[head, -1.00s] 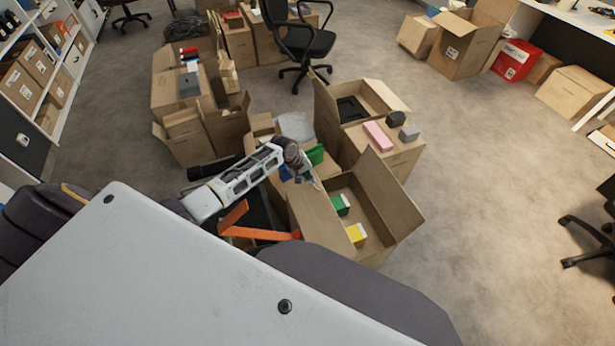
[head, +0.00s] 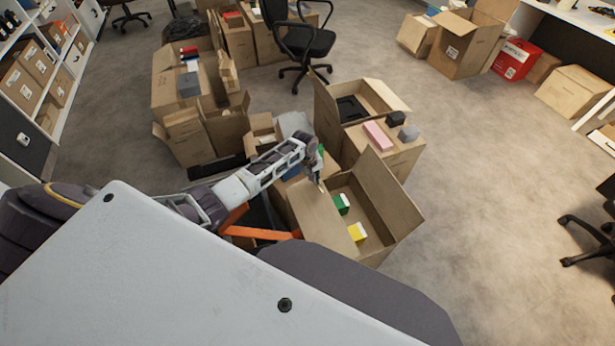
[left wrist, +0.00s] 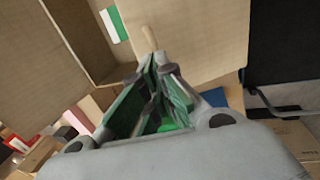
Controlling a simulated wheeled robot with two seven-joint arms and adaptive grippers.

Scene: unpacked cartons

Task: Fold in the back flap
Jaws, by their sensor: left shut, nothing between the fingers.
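An open brown carton (head: 374,250) stands in front of me in the head view. A green box (head: 341,204) and a yellow box (head: 357,233) lie inside it. My left gripper (head: 320,184) is shut and empty at the carton's far left corner. In the left wrist view its fingertips (left wrist: 150,62) are before a cardboard flap (left wrist: 200,35), with the green box (left wrist: 113,24) beyond; contact with cardboard cannot be told. My right gripper is out of view.
A neighbouring carton (head: 408,160) behind carries a pink box (head: 378,136) and dark and grey blocks. More open cartons stand at the back left. An orange strip (head: 262,233) lies beside my arm.

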